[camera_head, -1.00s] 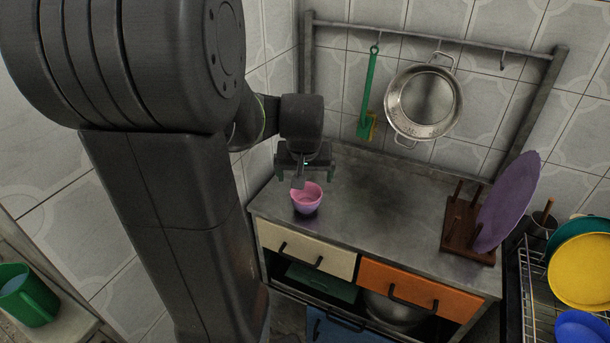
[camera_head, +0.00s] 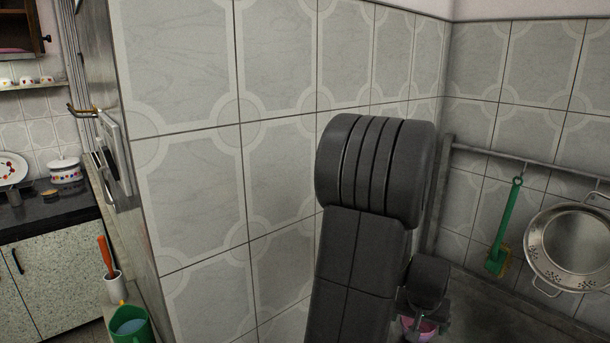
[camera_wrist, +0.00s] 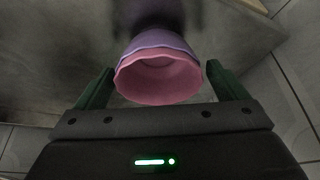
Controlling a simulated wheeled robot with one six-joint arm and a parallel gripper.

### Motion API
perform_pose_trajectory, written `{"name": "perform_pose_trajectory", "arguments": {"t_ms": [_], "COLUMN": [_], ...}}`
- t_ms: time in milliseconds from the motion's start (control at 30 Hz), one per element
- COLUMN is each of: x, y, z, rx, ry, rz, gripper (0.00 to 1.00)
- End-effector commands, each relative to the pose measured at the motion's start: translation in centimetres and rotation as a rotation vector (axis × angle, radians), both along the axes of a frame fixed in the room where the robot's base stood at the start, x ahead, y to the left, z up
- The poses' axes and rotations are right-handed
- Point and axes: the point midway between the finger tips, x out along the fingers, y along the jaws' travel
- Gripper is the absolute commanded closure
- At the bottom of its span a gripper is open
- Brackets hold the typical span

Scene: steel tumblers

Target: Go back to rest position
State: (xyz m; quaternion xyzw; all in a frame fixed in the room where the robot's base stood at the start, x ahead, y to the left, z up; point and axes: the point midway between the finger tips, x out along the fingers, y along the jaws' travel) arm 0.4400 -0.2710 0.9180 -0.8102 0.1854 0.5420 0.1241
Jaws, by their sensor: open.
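My gripper (camera_wrist: 160,84) is open in the wrist view, with one green finger on each side of a pink cup (camera_wrist: 158,80). A purple rim or second cup (camera_wrist: 155,40) shows just behind the pink one. Clear gaps separate both fingers from the cup. In the head view my arm stands at the middle right, and the pink cup (camera_head: 428,328) shows only in part at the bottom edge, low beside my wrist. My fingers are hidden or cut off there.
The steel counter (camera_head: 490,310) lies at the lower right. A tiled wall (camera_head: 280,130) is close behind my arm. A colander (camera_head: 575,245) and a green-handled tool (camera_head: 507,220) hang from a rail. A green mug (camera_head: 130,325) stands at the lower left.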

Motion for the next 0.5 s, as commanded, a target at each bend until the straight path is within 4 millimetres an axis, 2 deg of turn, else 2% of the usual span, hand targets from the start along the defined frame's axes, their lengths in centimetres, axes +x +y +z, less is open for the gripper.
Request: {"name": "perform_pose_trajectory", "arguments": {"t_ms": [67,100,300,500], "x": [0.3,0.5,0.5,0.5], "y": [-0.2,-0.2,-0.2,-0.2], "z": [-1.1,-1.0,1.7,2.6], "rx": [0.001,-0.001,-0.002,0.000], "ry": [0.003,-0.002,-0.004,-0.001], "rz": [0.000,0.000,0.000,0.000], "gripper": [0.07,0.07,0.07,0.07]}}
